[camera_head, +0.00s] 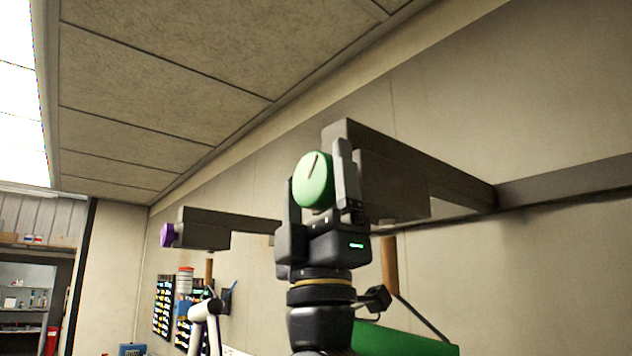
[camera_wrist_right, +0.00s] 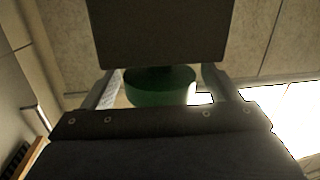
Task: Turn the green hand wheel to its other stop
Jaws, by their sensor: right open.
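The green hand wheel (camera_head: 314,180) is a round disc with a dark slot mark near its top, on the end of a dark grey box fixed to a wall bracket. My right gripper (camera_head: 319,168) points up with its jaws open, one finger on each side of the wheel. In the right wrist view the green wheel (camera_wrist_right: 160,86) shows between the two fingers (camera_wrist_right: 158,88). I cannot tell whether either finger touches the rim. My left gripper is not in view.
A purple wheel (camera_head: 167,235) sits on a second grey bracket (camera_head: 205,229) to the left. The wall rail (camera_head: 570,182) runs to the right. A green surface (camera_head: 400,340) lies low behind my right arm. Tool boards hang at lower left. The ceiling is above.

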